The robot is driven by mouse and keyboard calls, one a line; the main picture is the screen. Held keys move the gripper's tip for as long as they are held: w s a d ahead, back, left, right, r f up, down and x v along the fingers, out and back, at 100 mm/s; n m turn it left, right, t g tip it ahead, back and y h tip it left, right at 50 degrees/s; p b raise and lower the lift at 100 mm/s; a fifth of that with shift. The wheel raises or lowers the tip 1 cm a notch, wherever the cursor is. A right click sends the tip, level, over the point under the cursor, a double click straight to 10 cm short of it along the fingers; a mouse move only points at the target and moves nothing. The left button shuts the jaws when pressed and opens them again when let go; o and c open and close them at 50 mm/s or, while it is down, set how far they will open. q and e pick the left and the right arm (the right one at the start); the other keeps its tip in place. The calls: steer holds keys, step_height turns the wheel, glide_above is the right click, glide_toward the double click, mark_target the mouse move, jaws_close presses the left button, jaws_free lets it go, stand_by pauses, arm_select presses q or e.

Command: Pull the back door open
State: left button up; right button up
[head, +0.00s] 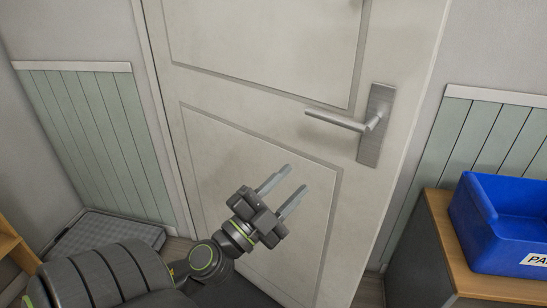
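The back door (250,130) is an off-white panelled door, and it looks shut in its frame. A silver lever handle (335,120) on a metal plate (372,147) sits near the door's right edge, with the lever pointing left. My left gripper (288,184) is in front of the door, below and to the left of the handle. Its two fingers are apart with nothing between them, and it does not touch the handle. My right gripper is not in view.
A blue bin (505,222) with a partly seen label stands on a wood-topped grey cabinet (415,250) right of the door. A grey tray or mat (105,236) lies on the floor at left. Part of a wooden shelf (12,245) shows at the left edge.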

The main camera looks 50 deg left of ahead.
arm_select(q)
steer(key=v, duration=0.3)
steer(key=shift+s+f, duration=0.15)
steer(key=shift+s, duration=0.2)
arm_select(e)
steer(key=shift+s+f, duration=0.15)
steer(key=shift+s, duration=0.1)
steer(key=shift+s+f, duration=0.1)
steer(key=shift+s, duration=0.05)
